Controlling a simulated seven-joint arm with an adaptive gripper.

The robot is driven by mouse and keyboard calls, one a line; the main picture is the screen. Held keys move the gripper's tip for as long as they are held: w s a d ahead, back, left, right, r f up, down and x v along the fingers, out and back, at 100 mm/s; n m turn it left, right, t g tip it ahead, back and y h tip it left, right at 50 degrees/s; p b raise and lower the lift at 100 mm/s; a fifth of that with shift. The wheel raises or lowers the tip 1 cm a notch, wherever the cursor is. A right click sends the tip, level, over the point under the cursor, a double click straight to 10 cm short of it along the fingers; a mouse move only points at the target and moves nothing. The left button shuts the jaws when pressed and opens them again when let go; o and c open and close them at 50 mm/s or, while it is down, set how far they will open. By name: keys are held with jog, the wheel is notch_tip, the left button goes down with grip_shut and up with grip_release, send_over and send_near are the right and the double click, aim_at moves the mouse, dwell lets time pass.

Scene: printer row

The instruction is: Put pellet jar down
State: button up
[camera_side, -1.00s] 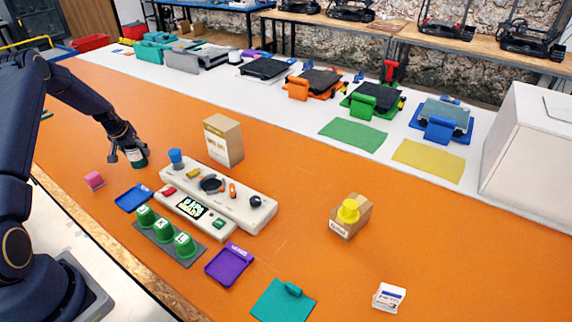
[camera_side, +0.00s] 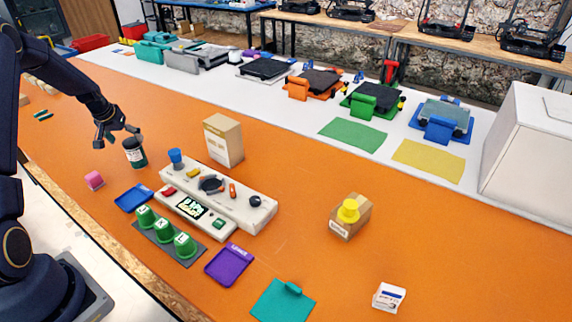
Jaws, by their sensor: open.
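The pellet jar (camera_side: 134,153) is a small dark green jar with a pale label band. It stands upright on the orange table (camera_side: 300,190), left of the cardboard box and the blue-topped piece. My gripper (camera_side: 117,140) is open, just above and to the left of the jar.
The table behind the jar is clear.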

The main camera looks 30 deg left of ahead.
jog(key=d+r+m, duration=0.3)
jog(key=d+r, duration=1.6)
jog(key=d, duration=0.1)
jog(key=s+d+r+m+t+h, duration=0.1)
jog(key=s+d+r, duration=0.2)
jog(key=d, duration=0.3)
jog(key=s+d+r+m, duration=0.1)
jog(key=s+d+r, duration=0.15)
jog(key=d, duration=0.25)
jog(key=s+d+m+h, duration=0.1)
jog(key=s+d+m, duration=0.1)
jog(key=s+d, duration=0.8)
jog(key=s, duration=0.3)
jog(key=shift+s+f+t+h, duration=0.35)
jog(key=shift+t+h, duration=0.05)
